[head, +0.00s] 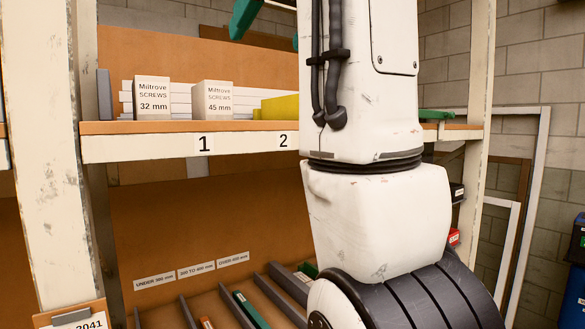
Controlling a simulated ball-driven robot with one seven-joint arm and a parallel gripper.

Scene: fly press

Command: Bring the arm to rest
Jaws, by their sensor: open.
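My white arm (375,170) fills the middle and right of the head view, close to the camera. It hangs in front of the shelf, with a black cable along its upper part and a dark ribbed section at the bottom right. My gripper is not in the picture, and the arm hides part of the shelf behind it.
The shelf (140,147) carries screw boxes marked 32 mm (152,98) and 45 mm (212,100) and a yellow block (280,107). Sloping dividers (228,306) form bays below. Cream uprights (52,160) stand at both sides. Blue containers (574,298) are at far right.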

